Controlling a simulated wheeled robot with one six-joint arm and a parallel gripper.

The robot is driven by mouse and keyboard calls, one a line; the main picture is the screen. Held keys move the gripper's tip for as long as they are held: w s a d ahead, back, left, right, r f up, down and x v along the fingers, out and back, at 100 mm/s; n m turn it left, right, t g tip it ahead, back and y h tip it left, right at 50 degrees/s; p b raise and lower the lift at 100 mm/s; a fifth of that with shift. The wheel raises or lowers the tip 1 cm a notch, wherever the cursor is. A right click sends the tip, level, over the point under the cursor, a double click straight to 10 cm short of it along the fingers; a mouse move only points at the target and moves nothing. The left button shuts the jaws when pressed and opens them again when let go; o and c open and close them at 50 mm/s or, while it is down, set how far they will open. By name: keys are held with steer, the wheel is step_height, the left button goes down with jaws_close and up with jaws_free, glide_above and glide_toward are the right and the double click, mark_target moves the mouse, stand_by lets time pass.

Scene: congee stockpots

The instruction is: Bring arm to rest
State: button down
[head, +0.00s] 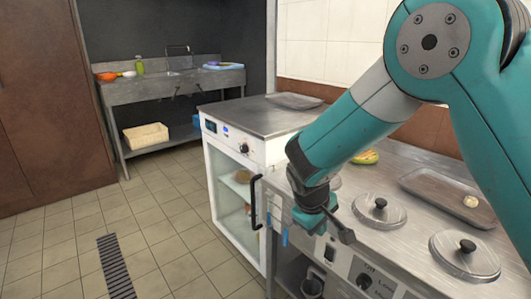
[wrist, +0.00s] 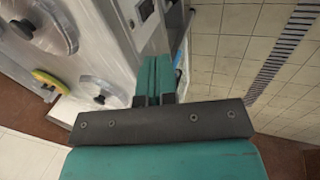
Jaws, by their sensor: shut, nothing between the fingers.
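My teal arm reaches from the right of the head view down and left over the front edge of the counter. My gripper (head: 310,220) hangs at the counter's front edge, near the black door handle (head: 256,202). In the wrist view my gripper's teal fingers (wrist: 159,76) lie together with nothing between them. I cannot tell in the head view whether the gripper touches the counter front.
A white glass-door cabinet (head: 233,188) stands left. A sink table (head: 173,88) is at the back. Tiled floor (head: 160,240) at left is clear.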

steer(key=s+r+g+y, duration=0.1)
steer(key=s+r+y, duration=0.1)
steer(key=s+r, duration=0.55)
steer(key=s+a+r+g+y, duration=0.1)
steer(key=s+r+y, duration=0.25)
steer(key=s, duration=0.75)
steer(key=s+r+g+y, duration=0.1)
steer(key=s+r+y, duration=0.1)
steer(key=s+r, duration=0.55)
step_height(320, 180, up, 11)
steer(key=s+p, duration=0.1)
steer(key=p, duration=1.2)
steer(key=shift+a, duration=0.15)
